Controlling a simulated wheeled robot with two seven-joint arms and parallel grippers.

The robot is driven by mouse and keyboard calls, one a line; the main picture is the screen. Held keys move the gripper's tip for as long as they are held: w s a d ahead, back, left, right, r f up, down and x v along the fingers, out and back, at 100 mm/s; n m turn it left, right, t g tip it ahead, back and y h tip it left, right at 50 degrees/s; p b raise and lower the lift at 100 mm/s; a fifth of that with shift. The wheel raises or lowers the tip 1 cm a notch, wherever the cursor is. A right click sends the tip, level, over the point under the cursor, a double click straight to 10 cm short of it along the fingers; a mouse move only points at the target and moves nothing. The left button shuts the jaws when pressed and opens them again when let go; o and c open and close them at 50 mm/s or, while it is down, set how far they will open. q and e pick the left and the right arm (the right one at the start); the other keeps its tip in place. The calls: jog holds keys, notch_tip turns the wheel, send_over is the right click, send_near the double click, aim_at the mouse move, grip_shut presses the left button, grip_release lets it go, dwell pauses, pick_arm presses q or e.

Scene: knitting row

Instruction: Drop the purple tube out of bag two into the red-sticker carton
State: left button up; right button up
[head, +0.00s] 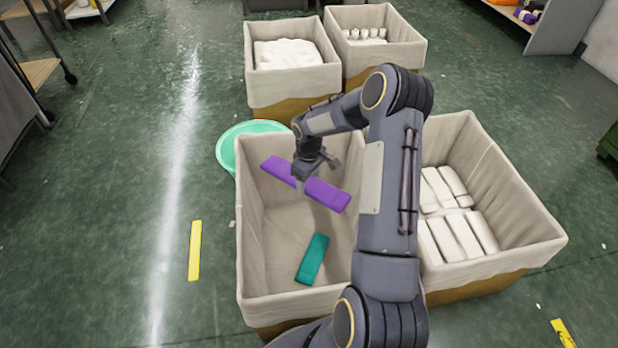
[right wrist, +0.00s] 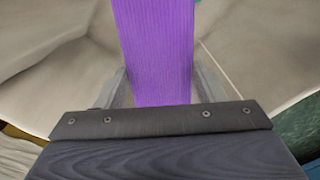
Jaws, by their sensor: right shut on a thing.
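A long purple tube (head: 327,195) is held around its middle by my right gripper (head: 302,180), which is shut on it. The tube is at the far part of the near left cloth-lined bag (head: 262,240), clear of the bag's floor. It also fills the middle of the right wrist view (right wrist: 153,50), between the two fingers. A teal tube (head: 312,259) lies on the floor of the same bag. I see no number on any bag and no carton with a red sticker. My left gripper is not in view.
A bag of white packets (head: 445,215) adjoins on the right, partly behind my arm. Two more lined bags, with white contents (head: 288,54) and white upright pieces (head: 365,36), stand beyond. A mint-green round tub (head: 228,150) is behind.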

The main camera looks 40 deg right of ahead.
aim_at(309, 182)
jog(key=shift+f+b, duration=0.3)
jog(key=shift+f, duration=0.55)
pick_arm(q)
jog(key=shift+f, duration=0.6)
pick_arm(e)
jog(key=o, duration=1)
jog(key=shift+o, duration=0.2)
jog(key=shift+r, duration=0.15)
notch_tip(309, 182, up, 6)
jog(key=shift+r+p, duration=0.15)
jog(key=shift+p, duration=1.1)
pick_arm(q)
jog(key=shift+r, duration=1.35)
pick_arm(e)
jog(key=shift+r, duration=0.65)
